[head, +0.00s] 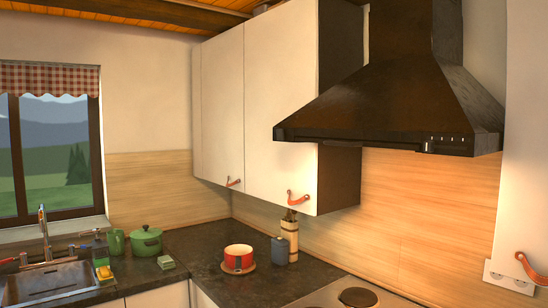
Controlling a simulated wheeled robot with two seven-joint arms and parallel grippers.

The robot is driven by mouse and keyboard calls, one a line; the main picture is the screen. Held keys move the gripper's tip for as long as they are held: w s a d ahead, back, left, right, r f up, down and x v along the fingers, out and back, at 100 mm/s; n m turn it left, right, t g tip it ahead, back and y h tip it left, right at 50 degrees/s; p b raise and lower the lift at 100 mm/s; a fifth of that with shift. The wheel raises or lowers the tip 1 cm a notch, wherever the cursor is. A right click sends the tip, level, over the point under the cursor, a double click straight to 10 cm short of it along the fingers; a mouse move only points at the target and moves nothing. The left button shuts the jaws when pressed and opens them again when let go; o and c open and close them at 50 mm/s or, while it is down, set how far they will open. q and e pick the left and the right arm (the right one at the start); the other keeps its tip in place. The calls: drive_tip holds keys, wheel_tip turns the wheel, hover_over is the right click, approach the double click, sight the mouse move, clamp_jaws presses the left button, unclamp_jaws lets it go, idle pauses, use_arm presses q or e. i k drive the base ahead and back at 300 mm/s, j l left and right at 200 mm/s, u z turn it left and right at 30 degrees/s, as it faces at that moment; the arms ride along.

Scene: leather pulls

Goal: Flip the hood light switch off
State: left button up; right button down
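The dark range hood (390,110) hangs on the wall at the upper right in the head view, above the stove. A small light-coloured switch piece (427,146) sits on the lower front edge of the hood, right of its middle. A row of small pale marks or buttons (449,140) lies just right of it. The switch is too small to tell its position. Warm light falls on the wall below the hood. Neither of my grippers shows in this view.
White wall cabinets (270,100) with leather pulls hang left of the hood, and a tall white door (528,150) stands at the right edge. The stove (345,296) is bottom right.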

sight(280, 132)
drive_tip(key=i+j, duration=1.6)
